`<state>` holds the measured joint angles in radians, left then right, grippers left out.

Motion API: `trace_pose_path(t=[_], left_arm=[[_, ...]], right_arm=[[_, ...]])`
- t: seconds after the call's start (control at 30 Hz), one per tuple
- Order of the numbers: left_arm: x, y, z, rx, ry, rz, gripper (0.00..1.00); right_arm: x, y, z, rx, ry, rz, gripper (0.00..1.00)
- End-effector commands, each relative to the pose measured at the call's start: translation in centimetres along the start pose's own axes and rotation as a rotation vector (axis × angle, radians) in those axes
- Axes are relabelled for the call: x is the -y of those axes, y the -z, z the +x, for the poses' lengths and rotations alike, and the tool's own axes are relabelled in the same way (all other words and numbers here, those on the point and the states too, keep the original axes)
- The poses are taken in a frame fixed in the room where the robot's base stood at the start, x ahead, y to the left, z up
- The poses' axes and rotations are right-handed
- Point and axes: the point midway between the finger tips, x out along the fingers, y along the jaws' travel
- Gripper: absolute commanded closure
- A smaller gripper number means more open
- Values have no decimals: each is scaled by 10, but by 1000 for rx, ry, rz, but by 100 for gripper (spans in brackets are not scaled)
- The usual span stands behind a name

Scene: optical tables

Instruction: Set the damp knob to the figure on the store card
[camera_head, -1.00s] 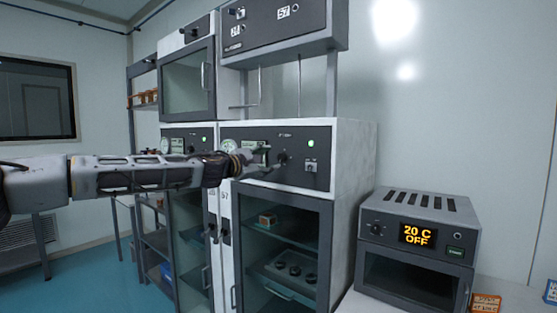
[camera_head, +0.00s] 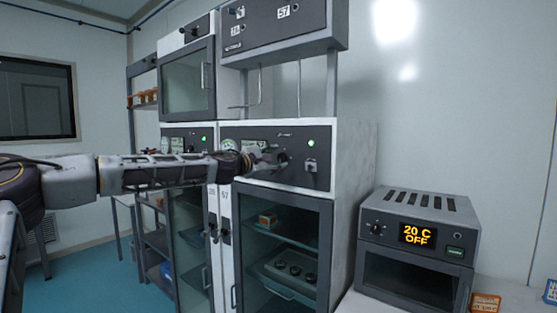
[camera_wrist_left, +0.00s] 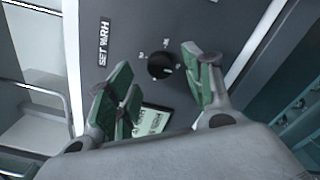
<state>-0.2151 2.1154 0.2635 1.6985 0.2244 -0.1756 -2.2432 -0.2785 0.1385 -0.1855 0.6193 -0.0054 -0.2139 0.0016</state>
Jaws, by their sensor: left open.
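In the left wrist view, the damp knob (camera_wrist_left: 160,67) is a round black knob on a grey panel, with small tick figures around it and the label "SET %RH" (camera_wrist_left: 105,42) beside it. My left gripper (camera_wrist_left: 158,84) is open, with green pads on either side of the knob; I cannot tell whether they touch it. In the head view my left gripper (camera_head: 273,158) is at the cabinet's control panel (camera_head: 296,174) and covers the knob. A small display with %RH text (camera_wrist_left: 155,119) is partly hidden by a finger. No readable store card shows. My right gripper is out of view.
The cabinet has a glass door (camera_head: 290,225) below the panel, and a lit green lamp and a switch (camera_head: 309,166) to the right. A small oven (camera_head: 418,245) reads "20 C OFF". An orange card (camera_head: 485,303) and a blue one (camera_head: 551,290) lie at lower right.

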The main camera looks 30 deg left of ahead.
Motion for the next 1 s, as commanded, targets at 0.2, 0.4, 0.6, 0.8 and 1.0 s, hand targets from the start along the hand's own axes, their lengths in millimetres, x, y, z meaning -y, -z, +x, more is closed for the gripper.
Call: trace_pose_path(t=[0.2,0.4,0.6,0.8,1.0], left_arm=[[0,1,10,-1,1,0,49],[0,0,19,-1,0,1,49],[0,0,25,0,1,1,49],[0,0,27,0,1,0,49],[0,0,27,0,0,0,49]], right_arm=[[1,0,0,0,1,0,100],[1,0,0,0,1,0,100],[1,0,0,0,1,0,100],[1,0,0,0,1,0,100],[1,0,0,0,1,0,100]])
